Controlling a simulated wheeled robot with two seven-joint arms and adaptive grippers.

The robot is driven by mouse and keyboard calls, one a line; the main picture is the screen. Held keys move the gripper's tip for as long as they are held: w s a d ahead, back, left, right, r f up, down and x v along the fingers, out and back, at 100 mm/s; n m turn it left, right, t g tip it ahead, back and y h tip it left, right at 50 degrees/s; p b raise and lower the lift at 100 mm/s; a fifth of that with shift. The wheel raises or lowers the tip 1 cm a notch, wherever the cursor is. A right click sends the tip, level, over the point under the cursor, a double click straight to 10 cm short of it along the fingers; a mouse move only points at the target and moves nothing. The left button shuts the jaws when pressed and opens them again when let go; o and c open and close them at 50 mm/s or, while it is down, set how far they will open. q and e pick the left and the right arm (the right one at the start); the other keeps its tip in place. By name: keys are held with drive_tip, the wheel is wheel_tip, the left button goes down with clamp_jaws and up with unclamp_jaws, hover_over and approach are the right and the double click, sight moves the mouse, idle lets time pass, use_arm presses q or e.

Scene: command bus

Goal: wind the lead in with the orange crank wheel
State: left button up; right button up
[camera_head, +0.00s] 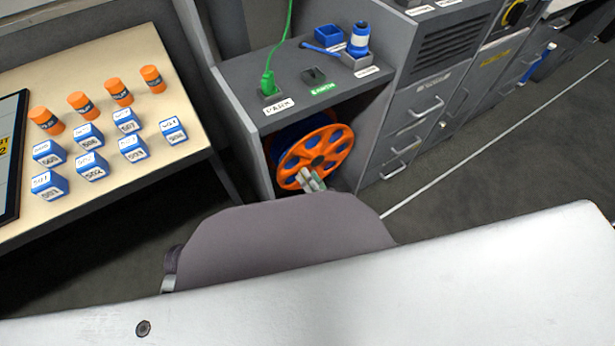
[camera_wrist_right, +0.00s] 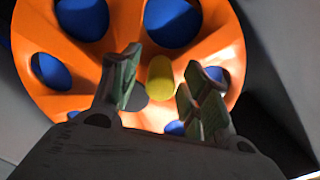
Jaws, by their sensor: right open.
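The orange crank wheel (camera_head: 335,140) stands upright in the open bay of a grey cabinet, with blue showing behind and through its round holes. It fills much of the right wrist view (camera_wrist_right: 85,105). A yellow knob (camera_wrist_right: 160,78) shows on the wheel's face, between my fingertips in the picture; I cannot tell whether they touch it. My right gripper (camera_head: 312,180) is open at the wheel's lower front; its fingers also show in the wrist view (camera_wrist_right: 164,85). A green lead (camera_head: 285,45) rises from a green plug (camera_head: 268,83) in the PARK socket. My left gripper is not in view.
The cabinet top (camera_head: 235,80) also bears an EARTH socket (camera_head: 314,75), a blue open box (camera_head: 329,36) and a blue-and-white roll (camera_head: 359,38). A table (camera_head: 150,50) at the left holds orange cylinders and blue boxes. Grey drawers (camera_head: 405,130) stand right of the bay.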

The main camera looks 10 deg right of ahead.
drive_tip(key=v, duration=1.1)
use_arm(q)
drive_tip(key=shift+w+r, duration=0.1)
use_arm(e)
drive_tip(key=shift+r, duration=0.15)
idle(0.4)
